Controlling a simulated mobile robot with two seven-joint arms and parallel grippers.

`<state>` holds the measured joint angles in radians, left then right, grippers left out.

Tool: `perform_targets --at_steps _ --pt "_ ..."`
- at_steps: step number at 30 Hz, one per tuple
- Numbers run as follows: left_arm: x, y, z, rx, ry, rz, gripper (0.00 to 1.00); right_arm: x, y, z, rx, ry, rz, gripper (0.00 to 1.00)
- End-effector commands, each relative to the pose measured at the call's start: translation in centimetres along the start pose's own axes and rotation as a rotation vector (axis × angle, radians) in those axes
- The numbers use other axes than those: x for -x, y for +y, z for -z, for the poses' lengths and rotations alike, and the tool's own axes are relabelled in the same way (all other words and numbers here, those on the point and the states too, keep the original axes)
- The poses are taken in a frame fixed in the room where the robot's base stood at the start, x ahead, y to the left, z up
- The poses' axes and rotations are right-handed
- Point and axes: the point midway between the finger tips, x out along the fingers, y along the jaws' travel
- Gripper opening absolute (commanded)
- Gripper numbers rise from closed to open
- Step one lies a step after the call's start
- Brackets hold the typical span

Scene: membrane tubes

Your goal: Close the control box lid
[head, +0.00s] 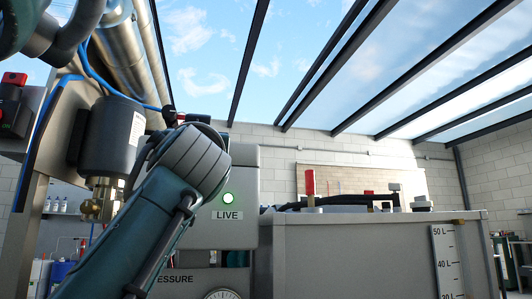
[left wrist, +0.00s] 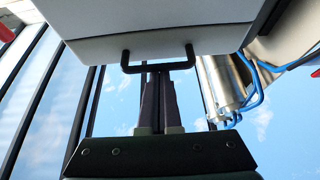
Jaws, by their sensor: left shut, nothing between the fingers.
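The grey control box (head: 245,235) stands in the middle of the head view, with a lit green lamp over a LIVE label. My left arm crosses in front and hides part of it. In the left wrist view a pale grey panel (left wrist: 90,48), which looks like the lid, fills the top. A dark U-shaped handle (left wrist: 128,68) hangs from its edge. My left gripper (left wrist: 158,76) is shut and empty, its fingertips close to the handle's bar. I cannot tell whether they touch it, or how far open the lid is. My right gripper is not in view.
A large grey tank (head: 350,255) with a litre scale stands to the right. A dark cylindrical motor (head: 112,135) and steel pipes (head: 130,50) crowd the left. Blue hoses (left wrist: 258,85) run near the gripper's right in the wrist view. A gauge (head: 222,294) sits low.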

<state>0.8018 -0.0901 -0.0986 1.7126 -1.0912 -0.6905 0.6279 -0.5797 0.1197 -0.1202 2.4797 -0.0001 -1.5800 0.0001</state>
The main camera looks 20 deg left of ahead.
Motion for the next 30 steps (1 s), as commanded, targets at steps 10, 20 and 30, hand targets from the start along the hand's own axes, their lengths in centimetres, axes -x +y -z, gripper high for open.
perform_targets --at_steps 10,20,30 --pt "0.4 0.0 -0.8 0.001 0.028 0.0 0.0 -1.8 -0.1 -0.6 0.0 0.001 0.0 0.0" --pt "0.4 0.1 -1.0 -0.001 0.021 0.0 0.0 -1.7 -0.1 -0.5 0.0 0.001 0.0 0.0" --pt "-2.5 -1.0 2.5 0.001 0.03 0.0 0.0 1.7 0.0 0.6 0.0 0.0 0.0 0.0"
